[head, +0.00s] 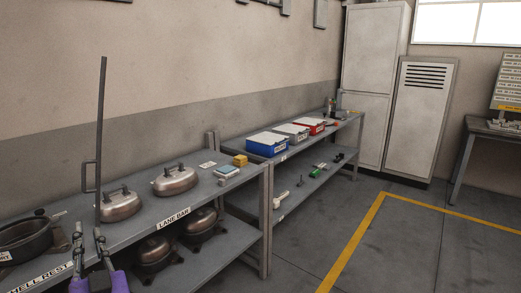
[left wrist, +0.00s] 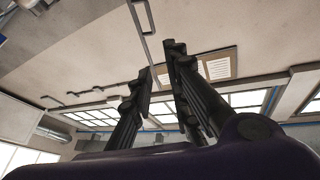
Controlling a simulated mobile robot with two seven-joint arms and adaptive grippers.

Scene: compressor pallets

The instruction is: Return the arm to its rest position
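My left gripper (head: 88,231) is low at the left of the head view, pointing up, in front of the lower left bench. Its two dark fingers stand apart above purple parts. My right arm and gripper are not in view.
A tall dark bar (head: 102,140) with a handle rises close behind my left gripper. Metal compressor domes (head: 176,181) and a dark pan (head: 25,237) stand on the bench (head: 215,197). Blue (head: 267,144), grey and red bins stand farther back. The floor (head: 400,255) at right is clear.

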